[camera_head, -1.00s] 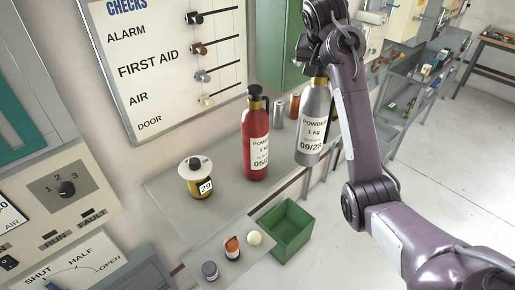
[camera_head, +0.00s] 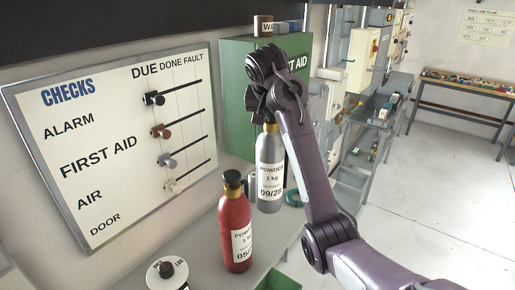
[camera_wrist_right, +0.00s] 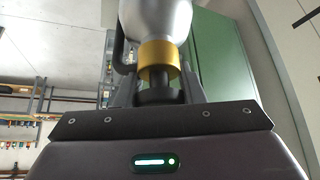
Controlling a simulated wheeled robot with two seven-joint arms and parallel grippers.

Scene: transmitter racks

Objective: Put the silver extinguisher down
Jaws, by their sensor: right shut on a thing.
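The silver extinguisher (camera_head: 270,168) has a white label reading POWDER 1 kg and a gold collar. It is upright at the back of the grey shelf (camera_head: 210,235), behind and right of the red extinguisher (camera_head: 236,230). I cannot tell whether its base touches the shelf. My right gripper (camera_head: 268,116) is shut on its black top, above the collar. In the right wrist view the silver body (camera_wrist_right: 158,18) and gold collar (camera_wrist_right: 159,55) show, with the black top between the fingers (camera_wrist_right: 157,88). My left gripper is not in view.
A small metal cylinder (camera_head: 252,186) stands just left of the silver extinguisher. A teal ring-shaped item (camera_head: 294,198) lies right of it. The green first aid cabinet (camera_head: 240,80) is close behind.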

